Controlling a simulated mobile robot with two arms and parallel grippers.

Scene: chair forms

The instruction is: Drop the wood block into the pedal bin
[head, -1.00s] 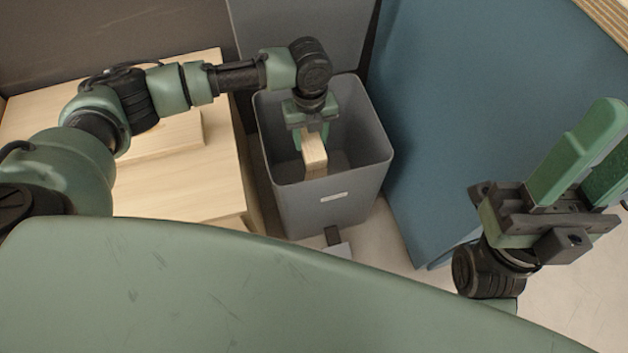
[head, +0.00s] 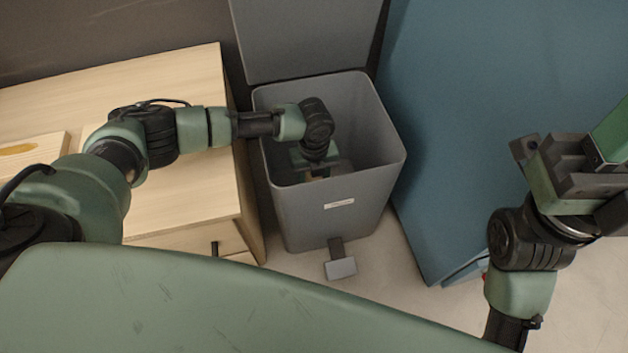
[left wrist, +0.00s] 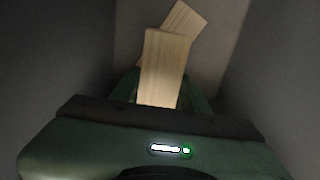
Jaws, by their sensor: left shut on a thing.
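The pedal bin (head: 340,205) is a grey box on the floor with its lid (head: 305,40) standing open behind it. My left gripper (head: 318,172) reaches down inside the bin, below its rim. In the left wrist view, the pale wood block (left wrist: 164,68) is between my left fingers, and the gripper is shut on it. In the head view the block is mostly hidden by the gripper and the bin's front wall. My right gripper (head: 585,165) is at the right edge, its fingers mostly cut off, so its opening cannot be told.
Another pale wooden piece (left wrist: 184,20) shows beyond the held block in the left wrist view. A wooden cabinet (head: 185,195) stands left of the bin, close to it. A large blue panel (head: 460,150) stands to the right. The bin's pedal (head: 341,267) sticks out in front.

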